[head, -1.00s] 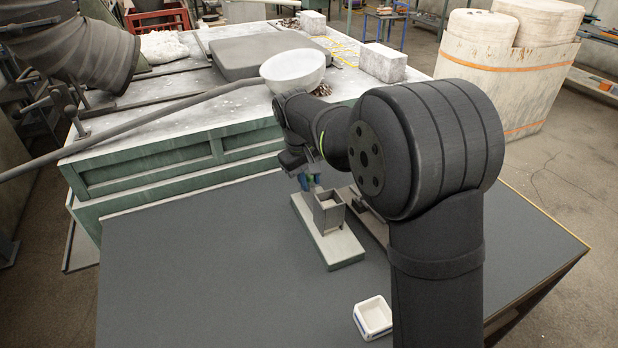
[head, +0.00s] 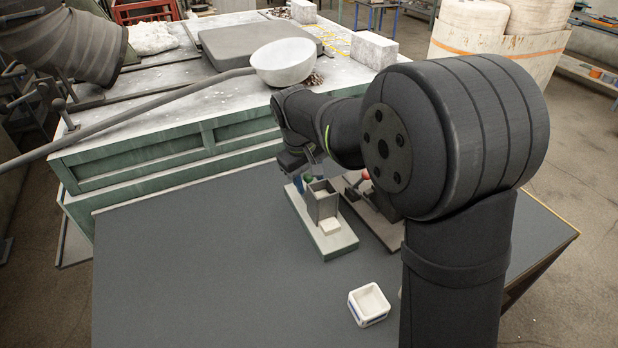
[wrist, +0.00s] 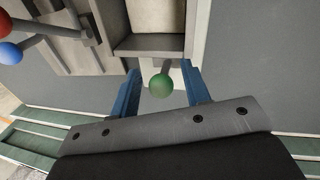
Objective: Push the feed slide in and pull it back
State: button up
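The feeder has a grey box-shaped hopper (head: 322,203) on a pale base strip (head: 338,248). A small pale block (head: 330,227) shows at the foot of the hopper's near side; I cannot tell whether it is part of the slide. The feed slide's green knob (wrist: 161,86) is on a short grey rod at the feeder's far end; the rest of the slide is hidden. My gripper (wrist: 162,88) has its blue fingers on either side of the knob, with visible gaps, so it is open. It also shows behind the hopper in the head view (head: 304,182).
A second fixture with a red knob (head: 366,174) stands right of the feeder, partly behind my arm. The wrist view shows red and blue (wrist: 10,52) knobs at left. A white square dish (head: 369,304) stands near the front. The dark table (head: 200,270) is clear at left.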

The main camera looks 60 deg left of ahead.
jog(key=s+r, duration=0.3)
jog(key=r, duration=1.4)
jog(key=shift+s+d, duration=0.15)
jog(key=shift+d, duration=0.1)
jog(key=w+f, duration=0.1)
jog(key=f, duration=0.4)
jog(key=w+f, duration=0.1)
jog(key=f, duration=0.5)
jog(key=w+f, duration=0.1)
jog(key=f, duration=0.5)
jog(key=shift+w+a, duration=0.15)
jog(key=shift+a, duration=0.2)
